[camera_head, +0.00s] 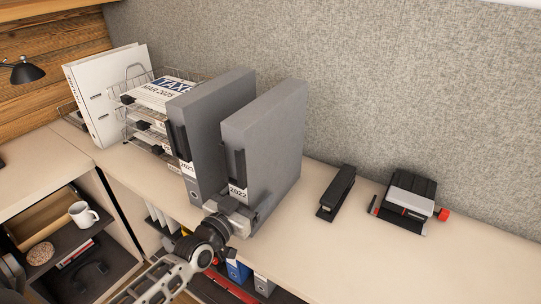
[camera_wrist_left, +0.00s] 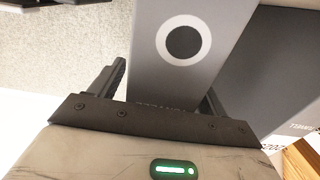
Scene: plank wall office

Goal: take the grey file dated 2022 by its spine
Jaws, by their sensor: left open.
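The grey file dated 2022 (camera_head: 268,140) stands upright on the desk, to the right of a second grey file (camera_head: 212,115). My left gripper (camera_head: 240,212) is at the lower part of its spine in the head view, just below the 2022 label. In the left wrist view the spine with its dark finger-hole ring (camera_wrist_left: 184,40) lies between the two open fingers of the left gripper (camera_wrist_left: 162,92). Whether either finger touches it cannot be told. The bottom of the spine is hidden by the gripper. My right gripper is not in view.
A black stapler (camera_head: 337,192) and a hole punch (camera_head: 408,200) stand to the right on the desk (camera_head: 330,260). Wire trays (camera_head: 150,125) with papers and white binders (camera_head: 105,95) stand at the left. A grey fabric partition (camera_head: 400,80) rises behind. Open shelves with a mug (camera_head: 82,214) lie below left.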

